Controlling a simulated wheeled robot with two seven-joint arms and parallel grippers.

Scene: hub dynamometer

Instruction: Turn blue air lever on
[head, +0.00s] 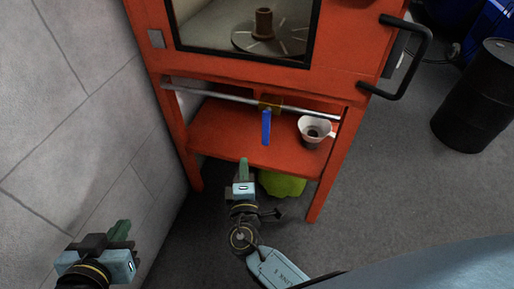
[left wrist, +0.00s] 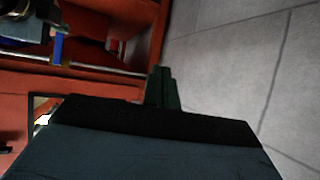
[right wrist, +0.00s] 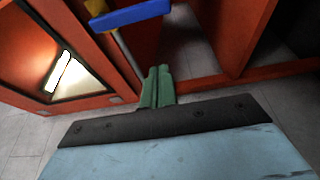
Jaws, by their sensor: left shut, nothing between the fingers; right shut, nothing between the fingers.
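The blue air lever (head: 266,127) hangs down from a brass valve (head: 271,103) on a grey pipe (head: 225,96), under the cabinet window. The lever also shows in the left wrist view (left wrist: 59,48) and crosses the top of the right wrist view (right wrist: 130,16). My right gripper (head: 243,164) is shut and empty, with its green fingertips just below and left of the lever in the head view. In the right wrist view a gap shows between the fingertips (right wrist: 157,70) and the lever. My left gripper (head: 120,231) is shut and empty near the wall, away from the lever.
The red cabinet (head: 345,90) has a shelf (head: 222,130) holding a white cup-like vessel (head: 314,130). A yellow-green item (head: 282,184) lies beneath. A black handle (head: 412,60) juts out at right. A grey wall (head: 75,100) closes the left side; a black drum (head: 478,105) stands right.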

